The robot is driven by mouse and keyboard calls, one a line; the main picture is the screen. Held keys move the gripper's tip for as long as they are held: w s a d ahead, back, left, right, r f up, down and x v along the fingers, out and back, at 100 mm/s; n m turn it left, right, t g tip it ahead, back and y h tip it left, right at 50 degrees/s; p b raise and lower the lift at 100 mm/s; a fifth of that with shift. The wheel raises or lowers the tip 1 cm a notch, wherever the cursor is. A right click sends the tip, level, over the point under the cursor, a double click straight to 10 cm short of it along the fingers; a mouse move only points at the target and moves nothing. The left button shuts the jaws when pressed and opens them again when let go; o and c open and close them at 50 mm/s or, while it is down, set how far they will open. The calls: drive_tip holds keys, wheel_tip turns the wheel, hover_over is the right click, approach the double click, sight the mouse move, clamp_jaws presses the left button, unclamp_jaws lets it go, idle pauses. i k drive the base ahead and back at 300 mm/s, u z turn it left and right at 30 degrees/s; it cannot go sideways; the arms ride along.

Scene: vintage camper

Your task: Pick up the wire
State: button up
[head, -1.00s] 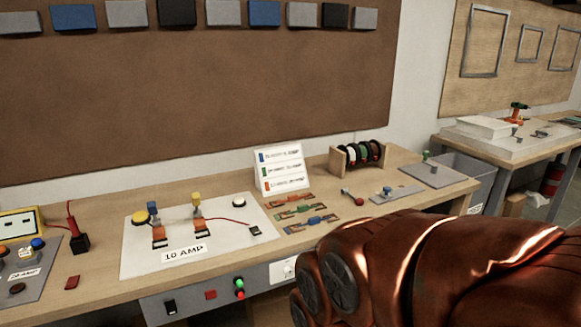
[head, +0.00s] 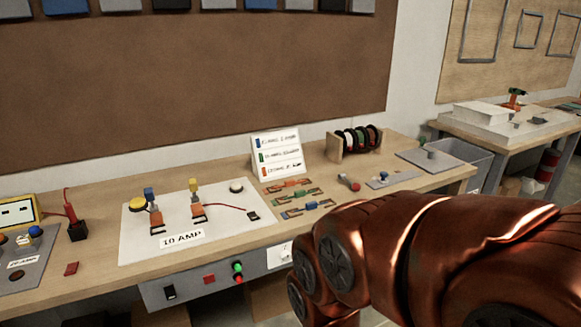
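A thin red wire (head: 225,207) runs on the white board from the right orange clip to a small black block (head: 253,216). I cannot tell which wire the task means. My copper-coloured arm fills the lower right, in front of the bench edge. My gripper is not in view.
A white card with coloured labels (head: 277,153) and a spool rack (head: 356,142) stand behind the wire pieces. A red-ended tool (head: 349,182) and grey plates (head: 440,160) lie to the right. A control panel (head: 203,280) is on the bench front.

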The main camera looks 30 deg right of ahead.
sight(299, 194)
drive_tip(key=z, duration=1.4)
drive_tip(key=i, duration=1.45)
drive_tip(key=u, duration=2.65)
